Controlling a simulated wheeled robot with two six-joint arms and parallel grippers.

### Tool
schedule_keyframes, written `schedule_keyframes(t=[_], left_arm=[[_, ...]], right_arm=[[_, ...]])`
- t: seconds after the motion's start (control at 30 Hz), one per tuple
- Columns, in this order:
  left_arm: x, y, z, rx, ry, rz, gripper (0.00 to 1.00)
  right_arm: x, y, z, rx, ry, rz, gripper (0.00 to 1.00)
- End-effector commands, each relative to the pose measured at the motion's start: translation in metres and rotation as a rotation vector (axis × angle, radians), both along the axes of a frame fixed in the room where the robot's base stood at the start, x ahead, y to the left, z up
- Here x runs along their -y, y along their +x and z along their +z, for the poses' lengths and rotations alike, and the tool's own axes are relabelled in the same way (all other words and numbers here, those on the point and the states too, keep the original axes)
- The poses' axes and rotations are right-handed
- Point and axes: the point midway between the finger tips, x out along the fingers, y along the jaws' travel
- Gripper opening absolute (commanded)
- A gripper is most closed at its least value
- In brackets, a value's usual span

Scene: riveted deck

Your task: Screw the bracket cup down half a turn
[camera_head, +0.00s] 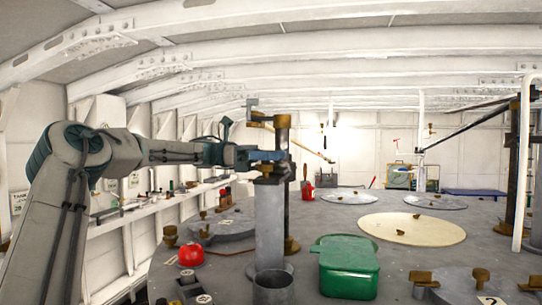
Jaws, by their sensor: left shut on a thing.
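My left arm comes in from the left, and its gripper (268,155) is level with the top of an upright grey cylinder (269,225). The gripper is shut on a brass-coloured fitting, which I take to be the bracket cup (266,169), at the top of this cylinder. The fingers hide part of the fitting, and its thread is not visible. A dark post with a brass top (282,121) stands close behind it. My right gripper is not in view.
An open grey cylinder (273,291) stands in front on the deck. A green container (348,268) is to its right, and a red dome (191,255) is at left. A cream round cover (412,229) lies farther right. Brass-fitted lids lie around the deck.

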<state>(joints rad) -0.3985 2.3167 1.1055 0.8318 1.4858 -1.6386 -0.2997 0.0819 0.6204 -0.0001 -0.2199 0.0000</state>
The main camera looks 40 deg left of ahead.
Motion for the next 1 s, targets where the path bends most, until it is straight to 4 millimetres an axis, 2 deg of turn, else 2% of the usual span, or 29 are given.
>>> schedule_keyframes(t=[0.4,0.93,0.97,1.0], left_arm=[[0.0019,-0.0025,-0.0033,-0.007,0.002,-0.181,0.16],[0.0022,-0.0034,-0.0037,-0.008,0.001,-0.204,0.16],[0.0022,-0.0034,-0.0037,-0.008,0.001,-0.204,0.43],[0.0021,-0.0034,-0.0036,-0.008,0.001,-0.203,0.51]], right_arm=[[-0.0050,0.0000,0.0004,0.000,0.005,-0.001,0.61],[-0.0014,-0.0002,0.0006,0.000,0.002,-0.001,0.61],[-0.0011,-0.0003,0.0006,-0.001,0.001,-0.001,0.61],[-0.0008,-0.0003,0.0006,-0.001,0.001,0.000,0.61]])
